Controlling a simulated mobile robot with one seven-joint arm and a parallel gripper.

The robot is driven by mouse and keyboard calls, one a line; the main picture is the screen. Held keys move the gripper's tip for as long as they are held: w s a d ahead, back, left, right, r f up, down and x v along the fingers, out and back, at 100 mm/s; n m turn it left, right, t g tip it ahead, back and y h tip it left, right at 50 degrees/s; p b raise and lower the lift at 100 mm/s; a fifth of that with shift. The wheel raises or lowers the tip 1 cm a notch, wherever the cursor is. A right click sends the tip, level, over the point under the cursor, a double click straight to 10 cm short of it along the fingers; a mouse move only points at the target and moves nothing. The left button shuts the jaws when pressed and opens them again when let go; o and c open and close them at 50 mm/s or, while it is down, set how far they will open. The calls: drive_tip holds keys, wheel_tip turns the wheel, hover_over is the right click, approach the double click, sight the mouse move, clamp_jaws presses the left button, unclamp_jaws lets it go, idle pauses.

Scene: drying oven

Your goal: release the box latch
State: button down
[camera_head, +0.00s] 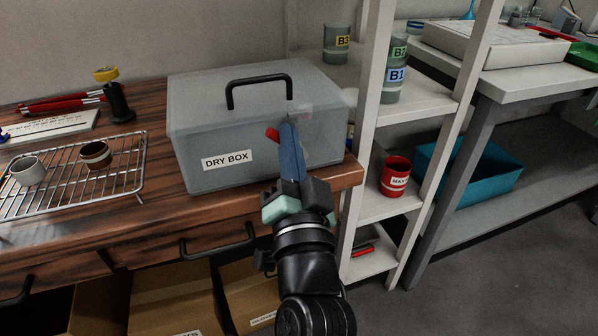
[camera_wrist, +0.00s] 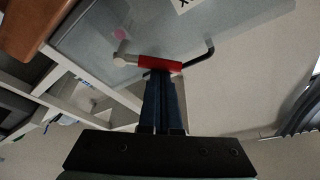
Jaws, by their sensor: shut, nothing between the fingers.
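The dry box (camera_head: 205,125) is a grey, see-through lidded box with a black top handle (camera_head: 258,78) and a "DRY BOX" label, standing on the wooden bench. Its latch, a red lever (camera_head: 272,134), shows on the front face, partly hidden behind my fingers. In the wrist view the red latch (camera_wrist: 159,64) lies across the ends of my fingers, on the face of the box (camera_wrist: 100,35). My gripper (camera_head: 290,128) is shut and empty, with its blue fingertips at the latch. I cannot tell whether they touch it.
A wire rack (camera_head: 120,185) with two small cups stands left on the bench (camera_head: 150,225). A white shelf unit (camera_head: 372,110) rises close to the right of the box, with a red mug (camera_head: 396,176) on it. Open cardboard boxes lie below the bench.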

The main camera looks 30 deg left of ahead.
drive_tip(key=f+n+y+b, duration=0.1)
drive_tip(key=n+b, duration=0.2)
drive_tip(key=s+f+n+g+y+b, duration=0.1)
drive_tip(key=n+b, duration=0.2)
drive_tip(key=b, duration=0.1)
drive_tip(key=a+n+g+y+b, duration=0.1)
drive_tip(key=n+b, duration=0.2)
drive_tip(key=b, duration=0.1)
drive_tip(key=shift+s+f+y, duration=0.2)
drive_tip(key=shift+f+y, duration=0.1)
drive_tip(key=shift+f, duration=0.1)
drive_tip(key=shift+a+b, duration=0.1)
drive_tip(key=shift+b, duration=0.4)
drive_tip(key=shift+r, duration=0.1)
wheel_tip(320, 180, up, 4)
drive_tip(key=p, duration=0.4)
drive_tip(key=shift+w+r, duration=0.1)
drive_tip(key=shift+r, duration=0.15)
drive_tip(key=v, duration=1)
drive_tip(key=shift+f, duration=0.3)
